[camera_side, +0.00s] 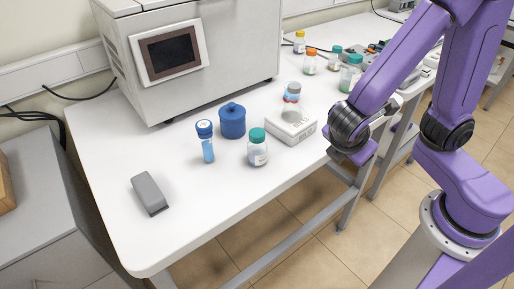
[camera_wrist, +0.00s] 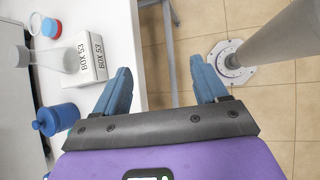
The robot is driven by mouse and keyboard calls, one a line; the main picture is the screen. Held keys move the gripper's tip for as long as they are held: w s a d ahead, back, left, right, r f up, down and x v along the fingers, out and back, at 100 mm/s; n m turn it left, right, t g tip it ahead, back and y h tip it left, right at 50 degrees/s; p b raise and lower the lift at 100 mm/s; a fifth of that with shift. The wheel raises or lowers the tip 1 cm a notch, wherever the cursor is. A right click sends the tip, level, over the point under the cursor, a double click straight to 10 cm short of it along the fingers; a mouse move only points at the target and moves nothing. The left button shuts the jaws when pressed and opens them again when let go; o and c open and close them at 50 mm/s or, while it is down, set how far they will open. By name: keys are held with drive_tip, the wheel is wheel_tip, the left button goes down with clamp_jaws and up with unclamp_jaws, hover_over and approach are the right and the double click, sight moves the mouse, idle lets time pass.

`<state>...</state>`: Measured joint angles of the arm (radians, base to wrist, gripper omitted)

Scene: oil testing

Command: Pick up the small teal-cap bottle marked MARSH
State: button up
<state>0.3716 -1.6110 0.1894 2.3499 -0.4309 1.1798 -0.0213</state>
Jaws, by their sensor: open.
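Several teal-capped bottles show in the side view. One clear bottle with pale contents and a label (camera_side: 258,153) stands upright near the table's front edge, left of the white box. A larger teal-capped one (camera_side: 350,78) and a smaller one (camera_side: 335,62) stand farther back on the right. I cannot read MARSH on any label. My gripper (camera_wrist: 165,82) is open and empty in the wrist view, its blue fingers apart over the table edge and floor. In the side view my wrist is right of the white box, and my fingertips cannot be made out.
A white box (camera_side: 291,127), marked BOX 53 in the wrist view (camera_wrist: 92,62), sits near the front edge. A blue lidded jar (camera_side: 232,124), a blue-capped tube (camera_side: 207,149) and a grey block (camera_side: 150,193) stand left. A large instrument (camera_side: 205,50) fills the back.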

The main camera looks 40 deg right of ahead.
drive_tip(key=w+a+f+n+t+h, duration=0.2)
drive_tip(key=w+a+n+t+h, duration=0.2)
drive_tip(key=w+a+n+t, duration=0.3)
drive_tip(key=n+t+y, duration=0.1)
drive_tip(key=n+t, duration=0.4)
approach(259, 139)
drive_tip(key=x, duration=0.8)
drive_tip(key=shift+s, duration=0.1)
drive_tip(key=shift+t+y, duration=0.3)
drive_tip(key=shift+x, duration=3.15)
drive_tip(key=shift+a+r, duration=0.1)
drive_tip(key=shift+a, duration=0.05)
drive_tip(key=shift+c, duration=0.3)
clamp_jaws()
